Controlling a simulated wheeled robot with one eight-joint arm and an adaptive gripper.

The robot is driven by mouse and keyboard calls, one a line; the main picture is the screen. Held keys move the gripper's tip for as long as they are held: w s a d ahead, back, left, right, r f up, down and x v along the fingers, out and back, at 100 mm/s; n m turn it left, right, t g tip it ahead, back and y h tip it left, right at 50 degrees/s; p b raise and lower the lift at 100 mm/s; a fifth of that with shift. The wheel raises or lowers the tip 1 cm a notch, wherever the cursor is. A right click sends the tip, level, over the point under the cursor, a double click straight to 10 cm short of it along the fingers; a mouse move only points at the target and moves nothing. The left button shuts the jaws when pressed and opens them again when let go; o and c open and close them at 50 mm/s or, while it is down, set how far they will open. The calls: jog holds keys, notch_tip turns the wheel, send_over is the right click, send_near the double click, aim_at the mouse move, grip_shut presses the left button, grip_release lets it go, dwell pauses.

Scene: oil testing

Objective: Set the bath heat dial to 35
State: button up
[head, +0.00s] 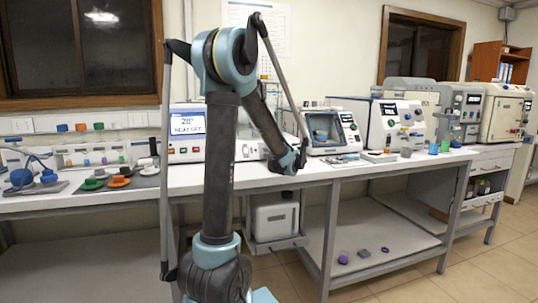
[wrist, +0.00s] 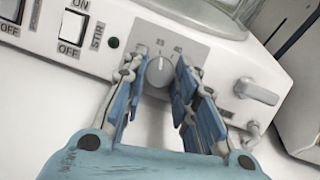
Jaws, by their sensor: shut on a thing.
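The bath heat dial (wrist: 159,71) is a round grey knob on a grey scale plate on the white bath front in the wrist view. Its pale pointer mark seems to point up toward a blurred number at the top of the scale; "40" is to the right of that. My gripper (wrist: 158,80) has its blue fingers on both sides of the dial and is shut on it. In the head view, my gripper (head: 288,164) is at the bench's front edge; my arm covers part of the bath, and the dial cannot be made out. A display (head: 187,124) reads about 26° and "HEAT OFF".
A white STIR switch (wrist: 72,28) is left of the dial and a grey tap-like lever (wrist: 255,92) is right of it. Several instruments, including a white one with a dark window (head: 333,132), stand on the bench to the right.

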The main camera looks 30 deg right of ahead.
jog(key=o, duration=1)
jog(key=shift+a, duration=0.1)
jog(key=shift+o, duration=0.2)
jog(key=v, duration=1.2)
